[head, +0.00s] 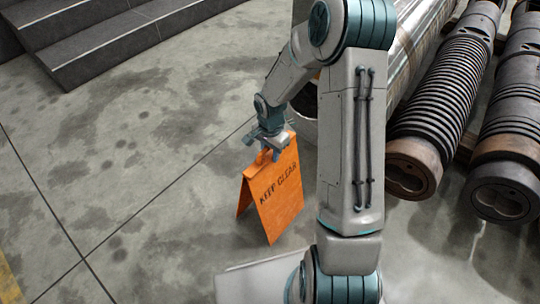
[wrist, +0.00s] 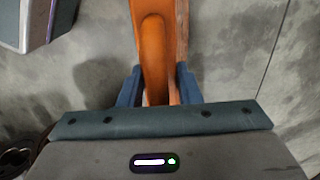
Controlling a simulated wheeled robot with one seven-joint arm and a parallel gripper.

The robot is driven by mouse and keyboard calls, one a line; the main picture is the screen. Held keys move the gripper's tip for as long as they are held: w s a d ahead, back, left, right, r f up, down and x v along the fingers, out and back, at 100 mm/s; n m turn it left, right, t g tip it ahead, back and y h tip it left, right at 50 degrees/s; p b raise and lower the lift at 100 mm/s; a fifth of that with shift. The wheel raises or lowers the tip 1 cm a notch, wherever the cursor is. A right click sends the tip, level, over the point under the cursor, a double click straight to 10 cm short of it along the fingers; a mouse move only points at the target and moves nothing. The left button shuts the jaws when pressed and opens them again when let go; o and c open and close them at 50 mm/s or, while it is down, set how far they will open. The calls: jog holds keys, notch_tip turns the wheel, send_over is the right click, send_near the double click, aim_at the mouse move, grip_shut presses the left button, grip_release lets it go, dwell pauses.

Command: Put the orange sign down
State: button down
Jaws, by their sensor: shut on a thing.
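The orange sign (head: 274,195) is a folding A-shaped board with "KEEP CLEAR" in dark letters. It is upright with its two panels spread, at the middle of the head view. My gripper (head: 266,152) is shut on the top of the sign. In the wrist view the sign's orange top (wrist: 154,50) runs between the two blue-grey fingers of my gripper (wrist: 157,88). I cannot tell for sure whether the sign's lower edges touch the floor.
Large ribbed dark barrels (head: 450,100) lie at the right, beside a shiny metal cylinder (head: 418,40). Dark steps (head: 110,40) stand at the upper left. The stained concrete floor (head: 130,150) to the left of the sign is clear.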

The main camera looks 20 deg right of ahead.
jog(key=shift+f, duration=0.35)
jog(key=shift+f, duration=0.1)
jog(key=c, duration=1)
grip_release()
jog(key=shift+c, duration=0.2)
